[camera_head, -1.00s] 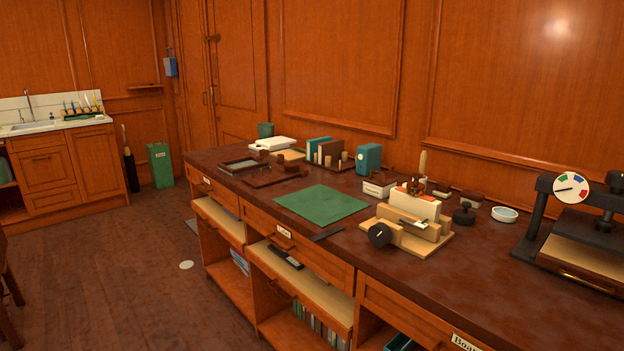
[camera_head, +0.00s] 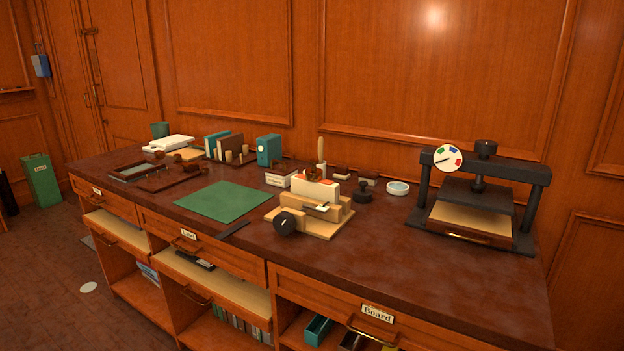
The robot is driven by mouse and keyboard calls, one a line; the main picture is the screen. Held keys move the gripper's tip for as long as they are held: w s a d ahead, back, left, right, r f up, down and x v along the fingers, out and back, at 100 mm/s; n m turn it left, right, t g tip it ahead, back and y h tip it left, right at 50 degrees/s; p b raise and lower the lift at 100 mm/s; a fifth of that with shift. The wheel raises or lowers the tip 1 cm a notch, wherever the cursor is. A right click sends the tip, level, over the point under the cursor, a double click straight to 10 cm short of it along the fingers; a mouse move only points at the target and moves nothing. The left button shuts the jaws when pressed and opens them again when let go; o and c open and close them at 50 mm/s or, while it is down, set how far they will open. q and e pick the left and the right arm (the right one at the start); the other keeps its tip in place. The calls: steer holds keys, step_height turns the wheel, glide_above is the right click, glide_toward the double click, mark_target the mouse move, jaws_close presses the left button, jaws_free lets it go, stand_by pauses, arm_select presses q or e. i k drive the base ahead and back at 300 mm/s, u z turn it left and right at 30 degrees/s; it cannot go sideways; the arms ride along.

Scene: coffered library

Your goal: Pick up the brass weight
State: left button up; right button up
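No brass weight can be made out for certain. Two small brass-coloured upright pieces, one (camera_head: 228,156) and another (camera_head: 244,150), stand in front of the books on the bench, and either could be a weight; they are too small to tell. A dark round piece with a knob (camera_head: 363,193) stands right of the wooden clamp-like jig (camera_head: 322,224); it looks black rather than brass. Neither of my grippers is in view.
The long dark bench top (camera_head: 420,275) holds a green mat (camera_head: 222,201), a teal box (camera_head: 269,150), a white dish (camera_head: 398,188) and a black press (camera_head: 482,195) at right. The front right of the top is clear. Open shelves and drawers lie below.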

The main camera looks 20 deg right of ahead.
mark_target(313, 174)
steer(key=u, duration=1.5)
steer(key=i, duration=1.5)
steer(key=z, duration=1.5)
